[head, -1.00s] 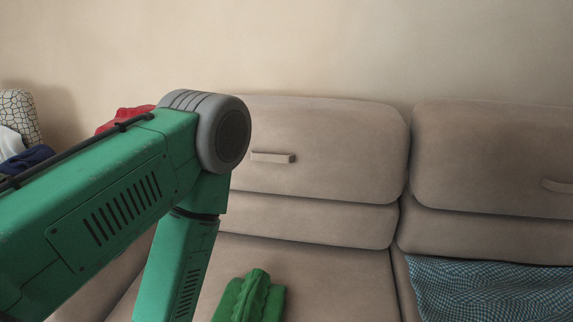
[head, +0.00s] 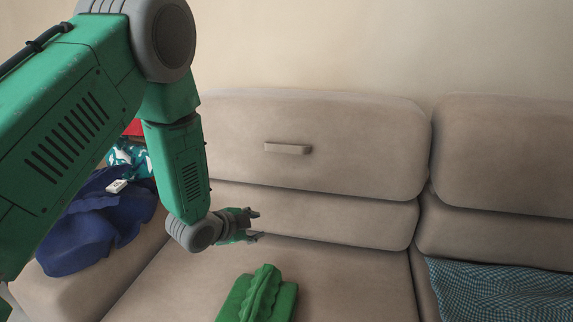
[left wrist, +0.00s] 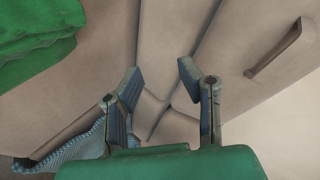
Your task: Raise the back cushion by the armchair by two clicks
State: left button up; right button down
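A beige back cushion (head: 350,125) with a small bar-like handle (head: 288,148) on its front stands at the middle of the sofa. A second back cushion (head: 510,150) is to its right. No armchair is clearly in view. My left gripper (head: 256,225) is open and empty, in front of the sofa back, lower than the handle and to its left. In the left wrist view, the open fingers (left wrist: 160,82) have nothing between them, and the handle (left wrist: 275,47) is at the upper right, apart from them. My right gripper is not in view.
A green folded cloth (head: 260,295) lies on the sofa seat (head: 345,280). A blue checked cloth (head: 500,290) lies on the right seat. Dark blue clothing (head: 85,235), with a small white object (head: 116,186) on it, covers the left sofa arm. The wall behind is bare.

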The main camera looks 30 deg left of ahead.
aim_at(283, 150)
pick_arm(q)
jog(key=w+a+r+m+t+h+b, duration=0.1)
jog(key=w+a+r+m+t, duration=0.2)
jog(key=r, duration=0.4)
jog(key=w+a+r+m+t+b, duration=0.1)
jog(key=w+a+r+m, duration=0.1)
jog(key=w+r+m, duration=0.35)
jog(key=shift+n, duration=0.85)
jog(key=b+x, duration=0.1)
jog(key=x, duration=0.3)
jog(key=r+b+x, duration=0.1)
jog(key=x, duration=0.3)
jog(key=b+x, duration=0.1)
jog(key=x, duration=0.3)
jog(key=shift+w+d+r, duration=0.15)
jog(key=shift+w+r, duration=0.1)
jog(key=shift+w, duration=0.15)
jog(key=shift+w+d, duration=0.1)
jog(key=shift+w, duration=0.45)
grip_shut()
